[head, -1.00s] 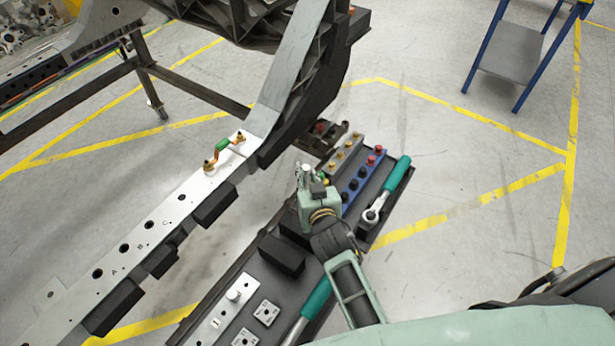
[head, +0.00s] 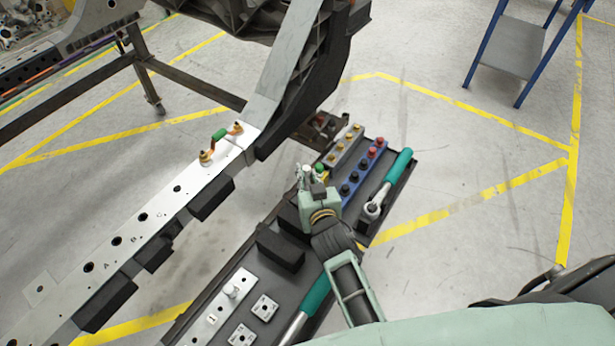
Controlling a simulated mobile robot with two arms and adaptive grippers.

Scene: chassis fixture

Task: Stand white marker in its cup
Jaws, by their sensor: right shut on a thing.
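My right gripper (head: 308,178) is over the upper part of the dark tray (head: 262,272), beside the rows of coloured knobs. It is shut on a small whitish thing (head: 306,169), which may be the white marker; only a little of it shows between the fingers. A short whitish cylinder (head: 232,290) stands upright on a metal plate at the tray's lower end; I cannot tell whether it is a marker or a pin. I cannot make out the cup for certain. My left gripper is not in view.
The tray also holds a black block (head: 280,247), a blue knob strip (head: 362,172), a grey knob strip (head: 345,147) and a green-handled ratchet (head: 390,182). The metal chassis rail (head: 150,225) with holes and a green-handled clamp (head: 219,136) lies left.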

